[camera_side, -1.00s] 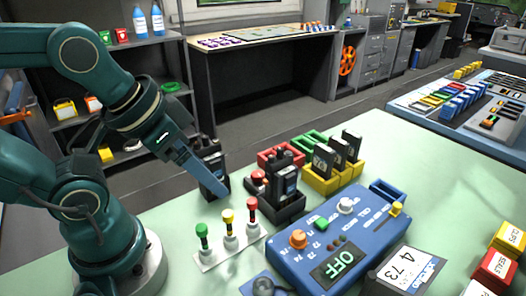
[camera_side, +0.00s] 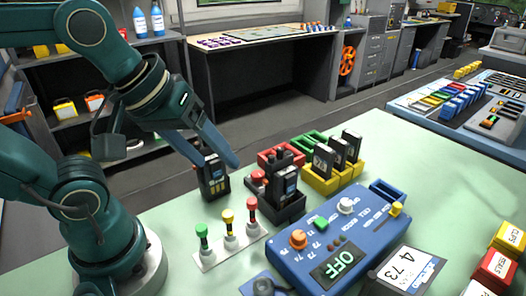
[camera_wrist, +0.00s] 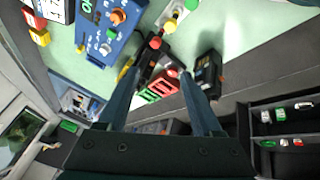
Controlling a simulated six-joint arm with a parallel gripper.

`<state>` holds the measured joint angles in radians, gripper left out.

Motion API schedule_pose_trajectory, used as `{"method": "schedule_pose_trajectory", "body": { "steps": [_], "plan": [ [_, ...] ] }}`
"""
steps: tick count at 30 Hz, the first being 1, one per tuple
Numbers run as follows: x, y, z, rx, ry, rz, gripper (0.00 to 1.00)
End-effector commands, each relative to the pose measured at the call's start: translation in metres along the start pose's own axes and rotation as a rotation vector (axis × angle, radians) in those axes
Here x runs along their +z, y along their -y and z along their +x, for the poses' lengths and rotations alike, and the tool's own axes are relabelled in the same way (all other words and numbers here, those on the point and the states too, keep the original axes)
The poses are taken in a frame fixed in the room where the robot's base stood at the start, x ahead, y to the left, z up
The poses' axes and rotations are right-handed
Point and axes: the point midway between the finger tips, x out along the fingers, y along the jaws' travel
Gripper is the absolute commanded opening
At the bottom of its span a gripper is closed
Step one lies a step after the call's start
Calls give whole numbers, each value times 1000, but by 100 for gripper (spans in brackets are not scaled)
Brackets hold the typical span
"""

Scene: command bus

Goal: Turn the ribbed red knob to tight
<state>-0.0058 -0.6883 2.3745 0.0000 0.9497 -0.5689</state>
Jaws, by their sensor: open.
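The red knob (camera_side: 258,176) stands on a dark base beside the black holder (camera_side: 290,208), which has a black radio in it. Its ribs are too small to make out. In the wrist view the red knob (camera_wrist: 172,72) appears between the fingers, nearer the right one. My gripper (camera_side: 220,158) is open and empty, above and left of the knob in the side view, apart from it. In the wrist view my gripper (camera_wrist: 158,72) shows both fingers spread. I cannot read any tight mark.
A loose black radio (camera_side: 213,178) stands under my fingers. In front are a white plate with green, yellow and red knobs (camera_side: 252,203) on stems, and a blue control box (camera_side: 285,258) reading OFF. Red, green and yellow trays (camera_side: 320,185) stand behind.

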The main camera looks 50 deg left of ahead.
Motion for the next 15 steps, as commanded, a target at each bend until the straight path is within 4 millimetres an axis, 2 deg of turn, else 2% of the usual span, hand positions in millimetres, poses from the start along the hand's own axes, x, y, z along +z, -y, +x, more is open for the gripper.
{"method": "schedule_pose_trajectory", "body": {
  "steps": [4, 8, 15],
  "plan": [
    [-29, -11, 1, -42, 24, -408, 67],
    [-56, -18, 13, -106, 43, -781, 67],
    [-100, -18, 56, -263, 46, -1356, 67]
  ]
}}
